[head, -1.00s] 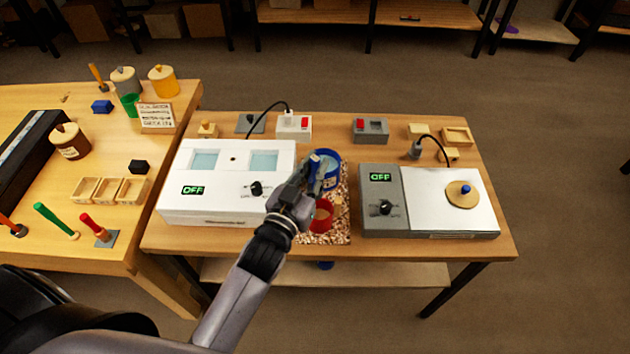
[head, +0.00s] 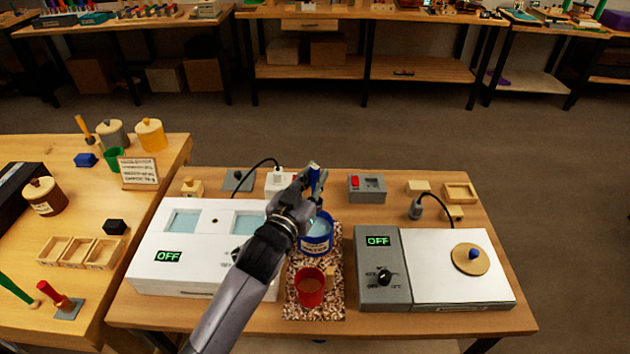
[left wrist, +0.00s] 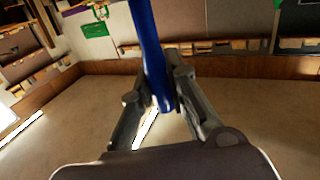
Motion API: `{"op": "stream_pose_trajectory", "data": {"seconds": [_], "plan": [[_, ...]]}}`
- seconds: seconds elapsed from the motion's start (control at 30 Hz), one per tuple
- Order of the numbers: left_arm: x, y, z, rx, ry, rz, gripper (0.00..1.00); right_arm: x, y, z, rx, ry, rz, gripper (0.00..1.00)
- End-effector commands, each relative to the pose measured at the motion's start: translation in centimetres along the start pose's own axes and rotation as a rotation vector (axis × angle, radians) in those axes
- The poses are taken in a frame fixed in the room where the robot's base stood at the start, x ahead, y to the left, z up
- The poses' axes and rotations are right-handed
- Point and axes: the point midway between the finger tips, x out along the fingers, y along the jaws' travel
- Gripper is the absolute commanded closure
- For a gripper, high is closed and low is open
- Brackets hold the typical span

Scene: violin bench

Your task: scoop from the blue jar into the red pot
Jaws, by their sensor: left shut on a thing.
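The blue jar (head: 317,240) stands open on a speckled mat (head: 318,311) in the middle of the bench, with pale contents and a label on its front. The red pot (head: 310,291) stands in front of it on the same mat, open, with brownish-red inside. My left gripper (head: 312,182) is above and slightly behind the blue jar, shut on a blue handle (head: 316,188). In the left wrist view the handle (left wrist: 151,45) runs up between the fingers (left wrist: 160,95). The handle's lower end and any load are not clear. My right gripper is not in view.
A white unit (head: 150,277) reading OFF stands left of the mat, and a grey-white hotplate unit (head: 384,290) reading OFF stands right. A red-switched box (head: 367,187) and small wooden pieces lie behind. A second table (head: 60,220) with pots and trays adjoins on the left.

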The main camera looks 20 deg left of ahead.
Motion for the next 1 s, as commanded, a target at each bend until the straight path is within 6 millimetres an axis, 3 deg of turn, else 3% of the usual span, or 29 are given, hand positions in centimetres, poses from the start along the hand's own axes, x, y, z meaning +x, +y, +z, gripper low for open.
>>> {"op": "stream_pose_trajectory", "data": {"seconds": [0.13, 0.37, 0.57, 1.0], "plan": [[0.0, 0.0, 2.2, 0.001, 0.001, 0.000, 1.00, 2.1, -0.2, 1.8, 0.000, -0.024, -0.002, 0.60], [0.0, -0.1, 5.0, 0.000, 0.001, 0.000, 1.00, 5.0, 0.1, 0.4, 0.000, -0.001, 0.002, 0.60], [0.0, -0.1, 7.1, 0.000, 0.000, 0.000, 1.00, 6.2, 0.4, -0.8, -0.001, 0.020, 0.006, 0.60], [0.0, -0.2, 11.6, -0.001, 0.001, 0.000, 1.00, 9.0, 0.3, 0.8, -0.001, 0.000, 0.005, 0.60]]}}
